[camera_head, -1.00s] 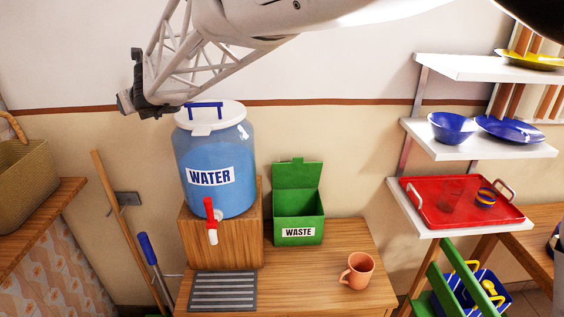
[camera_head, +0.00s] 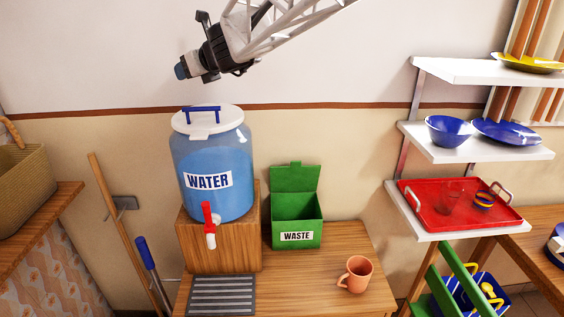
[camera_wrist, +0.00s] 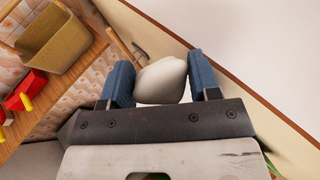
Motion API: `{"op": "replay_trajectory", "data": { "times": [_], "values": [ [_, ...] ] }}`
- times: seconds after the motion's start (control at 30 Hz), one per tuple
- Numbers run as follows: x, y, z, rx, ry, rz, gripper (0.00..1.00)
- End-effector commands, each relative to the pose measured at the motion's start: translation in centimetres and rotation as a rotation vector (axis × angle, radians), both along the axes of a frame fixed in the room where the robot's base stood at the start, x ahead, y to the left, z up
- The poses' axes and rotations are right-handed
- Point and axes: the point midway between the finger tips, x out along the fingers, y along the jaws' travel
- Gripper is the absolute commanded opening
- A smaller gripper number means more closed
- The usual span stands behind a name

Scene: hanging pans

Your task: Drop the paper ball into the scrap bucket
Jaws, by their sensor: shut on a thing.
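A white, crumpled paper ball (camera_wrist: 162,82) sits between the two blue fingertips of my gripper (camera_wrist: 163,88) in the wrist view. My gripper is shut on it. In the head view my gripper (camera_head: 182,70) is high against the wall, above the water container and pointing left and a little down. The paper ball cannot be made out there. A green bin labelled WASTE (camera_head: 297,224) stands on the wooden cabinet with its lid upright at the back and its top open. It is below and to the right of my gripper, well apart from it.
The blue water container (camera_head: 212,160) with a white lid stands on a wooden block left of the bin. An orange mug (camera_head: 355,274) is right of the bin. Shelves with a red tray (camera_head: 440,219) and dishes are at right. A wicker basket (camera_head: 25,185) is at left.

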Motion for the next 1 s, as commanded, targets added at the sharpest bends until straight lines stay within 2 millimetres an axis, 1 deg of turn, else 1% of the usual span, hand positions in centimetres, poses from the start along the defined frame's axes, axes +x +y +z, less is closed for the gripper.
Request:
{"op": "replay_trajectory", "data": {
  "times": [0.03,0.1,0.27,0.37,0.47,0.57,0.67,0.77,0.87,1.0],
  "values": [
    [0.3,-1.3,0.2,-0.001,-0.001,-0.002,0.34],
    [0.5,-2.9,0.4,0.000,-0.002,0.001,0.34],
    [0.9,-6.3,0.1,-0.001,-0.001,0.009,0.34],
    [1.1,-8.4,-0.5,0.000,0.000,0.014,0.34],
    [1.2,-10.6,-1.8,-0.001,0.002,0.019,0.34],
    [1.3,-12.7,-3.3,-0.001,0.002,0.026,0.34],
    [1.2,-14.7,-5.4,0.000,0.003,0.031,0.34],
    [1.0,-16.7,-8.0,0.000,0.004,0.036,0.34],
    [0.6,-18.7,-11.0,0.000,0.004,0.038,0.34],
    [-0.3,-21.3,-15.5,0.000,0.005,0.040,0.34]
  ]
}}
